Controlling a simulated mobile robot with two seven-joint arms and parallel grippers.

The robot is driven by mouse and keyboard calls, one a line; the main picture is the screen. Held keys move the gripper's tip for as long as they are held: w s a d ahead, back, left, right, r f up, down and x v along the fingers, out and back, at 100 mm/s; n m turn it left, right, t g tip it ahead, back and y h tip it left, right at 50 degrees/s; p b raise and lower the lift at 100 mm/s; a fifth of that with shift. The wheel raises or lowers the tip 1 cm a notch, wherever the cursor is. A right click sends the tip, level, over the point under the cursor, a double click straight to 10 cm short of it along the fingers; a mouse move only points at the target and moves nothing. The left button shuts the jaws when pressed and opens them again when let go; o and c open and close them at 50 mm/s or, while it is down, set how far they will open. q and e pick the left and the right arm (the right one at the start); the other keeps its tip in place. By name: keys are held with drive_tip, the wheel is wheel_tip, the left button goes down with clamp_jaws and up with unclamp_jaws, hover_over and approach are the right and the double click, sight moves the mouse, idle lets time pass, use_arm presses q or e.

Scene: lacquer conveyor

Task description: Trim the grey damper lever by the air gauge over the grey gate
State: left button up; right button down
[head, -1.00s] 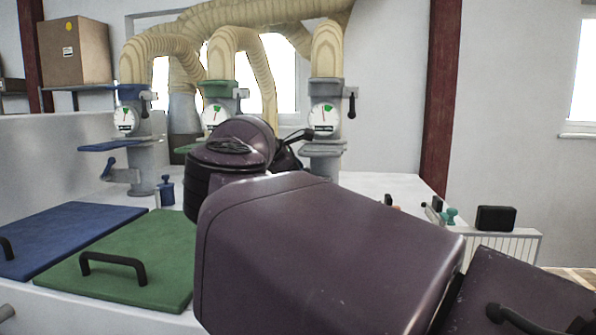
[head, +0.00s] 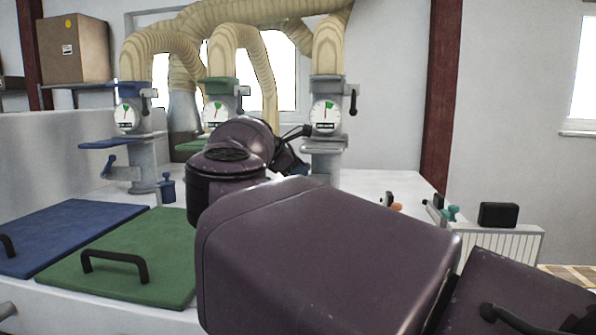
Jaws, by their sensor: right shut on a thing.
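The grey gate (head: 322,145) stands at the right of three duct gates, under a ribbed cream hose. My right gripper (head: 299,158) is at the left side of the grey gate, below the gauge, mostly hidden behind my own wrist. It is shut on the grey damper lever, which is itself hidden. My left gripper is not in view.
A blue gate (head: 143,165) and a green gate (head: 218,88) with gauges stand to the left. A blue lid (head: 70,230) and a green lid (head: 125,255) lie in front. A dark handle (head: 353,100) hangs right of the grey gauge. The white top right of the gate is largely clear.

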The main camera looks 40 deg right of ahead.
drive_tip(key=shift+w+a+r+n+g+h, duration=0.1)
drive_tip(key=shift+w+a+n+g+h, duration=0.2)
drive_tip(key=shift+g+h, duration=0.2)
drive_tip(key=c, duration=1.1)
unclamp_jaws()
drive_tip(key=b+v, duration=0.1)
drive_tip(key=v, duration=0.9)
drive_tip(key=shift+a+r+b, duration=0.25)
drive_tip(key=shift+a+b, duration=0.1)
drive_tip(key=shift+b, duration=0.05)
drive_tip(key=shift+f, duration=0.1)
